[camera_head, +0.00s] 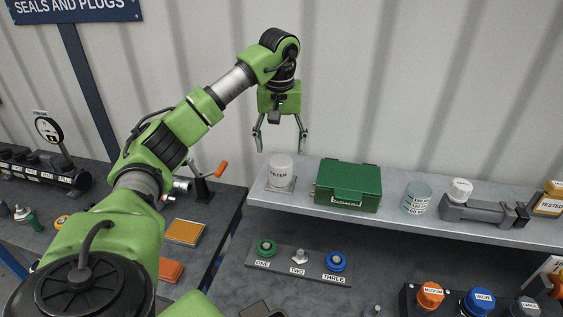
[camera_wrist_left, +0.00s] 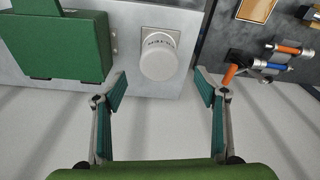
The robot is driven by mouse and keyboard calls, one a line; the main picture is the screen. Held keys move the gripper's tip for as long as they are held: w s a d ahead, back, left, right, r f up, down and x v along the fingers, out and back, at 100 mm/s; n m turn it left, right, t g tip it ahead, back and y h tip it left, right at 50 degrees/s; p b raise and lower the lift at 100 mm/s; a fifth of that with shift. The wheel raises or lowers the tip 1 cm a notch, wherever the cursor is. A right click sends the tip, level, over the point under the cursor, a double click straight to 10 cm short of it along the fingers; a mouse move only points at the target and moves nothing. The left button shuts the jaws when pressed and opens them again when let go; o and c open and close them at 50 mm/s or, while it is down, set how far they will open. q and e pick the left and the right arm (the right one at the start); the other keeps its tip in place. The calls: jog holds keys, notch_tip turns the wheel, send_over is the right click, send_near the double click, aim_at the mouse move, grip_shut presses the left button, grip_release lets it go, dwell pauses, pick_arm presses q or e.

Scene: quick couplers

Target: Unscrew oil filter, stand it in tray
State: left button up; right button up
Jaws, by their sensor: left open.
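The white oil filter (camera_head: 280,167), labelled FILTER, stands upright on a small grey mount at the left end of the grey shelf (camera_head: 390,213). In the left wrist view the filter (camera_wrist_left: 159,58) lies just beyond the fingertips, roughly midway between them. My left gripper (camera_head: 281,146) is open and empty, pointing down above and slightly behind the filter, apparently without touching it. It also shows in the left wrist view (camera_wrist_left: 164,88) with its fingers wide apart. I cannot make out a tray for certain. My right gripper is out of view.
A green case (camera_head: 348,186) stands close to the right of the filter. A clear labelled container (camera_head: 416,198) and a grey block with a white cap (camera_head: 460,188) stand farther right. The wall is close behind. Below are capped couplers on a plate (camera_head: 298,266).

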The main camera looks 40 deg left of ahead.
aim_at(281, 160)
pick_arm(q)
jog(key=f, duration=0.2)
jog(key=f+p, duration=0.1)
jog(key=f, duration=0.4)
jog(key=shift+w+a+p, duration=0.3)
jog(key=shift+w, duration=0.1)
jog(key=shift+w+f, duration=0.1)
jog(key=shift+f, duration=0.45)
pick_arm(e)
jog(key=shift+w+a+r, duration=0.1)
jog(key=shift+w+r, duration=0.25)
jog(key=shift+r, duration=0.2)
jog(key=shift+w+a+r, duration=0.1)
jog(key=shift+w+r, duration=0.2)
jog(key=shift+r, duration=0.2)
